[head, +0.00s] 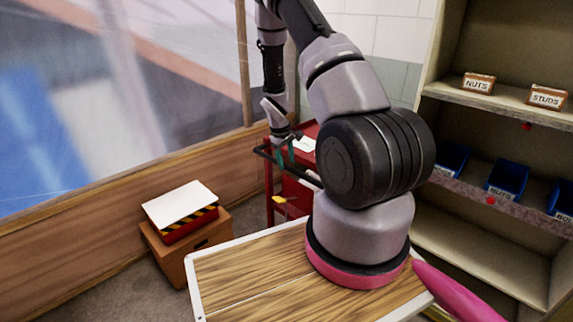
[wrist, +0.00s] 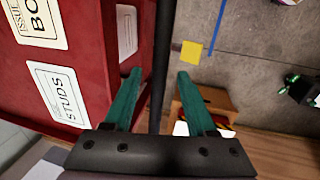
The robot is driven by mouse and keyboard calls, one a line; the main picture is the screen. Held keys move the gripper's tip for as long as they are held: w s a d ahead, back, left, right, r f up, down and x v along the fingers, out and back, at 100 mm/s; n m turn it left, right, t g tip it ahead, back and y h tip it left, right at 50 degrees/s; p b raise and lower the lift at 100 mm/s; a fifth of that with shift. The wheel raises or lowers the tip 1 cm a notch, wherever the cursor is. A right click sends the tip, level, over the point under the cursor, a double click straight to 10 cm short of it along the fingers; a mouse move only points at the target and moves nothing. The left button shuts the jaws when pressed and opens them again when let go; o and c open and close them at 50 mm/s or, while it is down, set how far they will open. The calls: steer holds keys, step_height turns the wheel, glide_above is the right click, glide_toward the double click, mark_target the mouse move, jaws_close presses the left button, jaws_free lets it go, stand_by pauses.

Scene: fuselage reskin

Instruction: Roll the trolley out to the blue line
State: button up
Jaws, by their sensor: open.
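The red trolley (head: 296,193) stands behind my arm in the head view, partly hidden by it. In the wrist view its red body (wrist: 95,75) fills the left side, with labels reading STUDS and partly BO. Its black handle bar (wrist: 161,60) runs between the two green fingers of my gripper (wrist: 158,85). The fingers are open, one on each side of the bar; I cannot tell whether either touches it. In the head view my gripper (head: 285,155) is at the handle (head: 263,150). The blue line (wrist: 217,27) lies on the grey floor beyond the right finger.
A yellow square (wrist: 191,53) lies on the floor beside the line. A brown box (head: 178,257) bears a hazard-striped red case (head: 190,228) with a white top. Shelves (head: 490,240) with blue bins stand right. A wood-topped surface (head: 260,280) is in front. Floor around the line looks mostly clear.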

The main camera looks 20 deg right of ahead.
steer(key=shift+d+f, duration=0.15)
steer(key=shift+f, duration=0.6)
jaws_close()
stand_by(0.9)
